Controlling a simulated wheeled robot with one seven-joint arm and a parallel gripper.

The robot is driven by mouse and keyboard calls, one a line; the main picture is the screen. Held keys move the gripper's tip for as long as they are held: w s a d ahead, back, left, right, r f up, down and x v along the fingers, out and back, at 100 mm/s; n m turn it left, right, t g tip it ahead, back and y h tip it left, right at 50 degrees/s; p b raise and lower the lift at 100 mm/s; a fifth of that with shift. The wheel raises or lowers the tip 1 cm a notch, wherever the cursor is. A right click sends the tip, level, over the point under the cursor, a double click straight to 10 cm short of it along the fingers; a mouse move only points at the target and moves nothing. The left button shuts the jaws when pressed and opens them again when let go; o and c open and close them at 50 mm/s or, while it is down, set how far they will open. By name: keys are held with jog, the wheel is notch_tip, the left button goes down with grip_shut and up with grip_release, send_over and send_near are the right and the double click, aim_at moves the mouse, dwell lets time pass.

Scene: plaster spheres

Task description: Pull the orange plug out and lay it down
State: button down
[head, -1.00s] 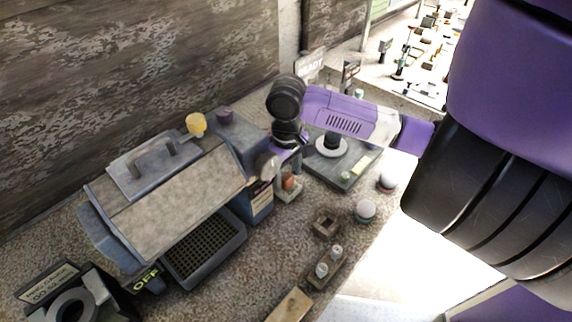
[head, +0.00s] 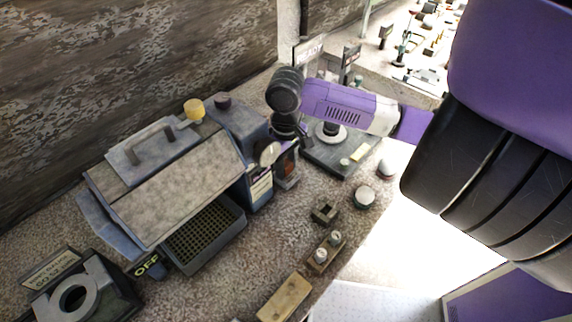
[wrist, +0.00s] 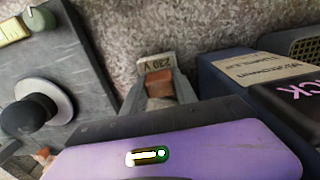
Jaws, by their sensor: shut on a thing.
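The orange plug (wrist: 160,83) shows in the wrist view as a small orange-brown block between the two grey fingers of my gripper (wrist: 158,92). The fingers are shut on it. A pale label reading 230 V (wrist: 155,62) is just beyond the plug. I cannot tell whether the plug is seated or clear of its socket.
The grey-blue machine (head: 160,190) with a yellow knob (head: 194,109) stands close on the left. A dark plate with a black knob (head: 331,128) is behind my gripper. A small block with two pegs (head: 325,250) and a wooden block (head: 284,297) lie in front on speckled counter.

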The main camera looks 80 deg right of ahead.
aim_at(286, 163)
jog(key=shift+r, duration=0.1)
jog(key=shift+r+p, duration=2.2)
jog(key=shift+r, duration=0.25)
dwell(0.5)
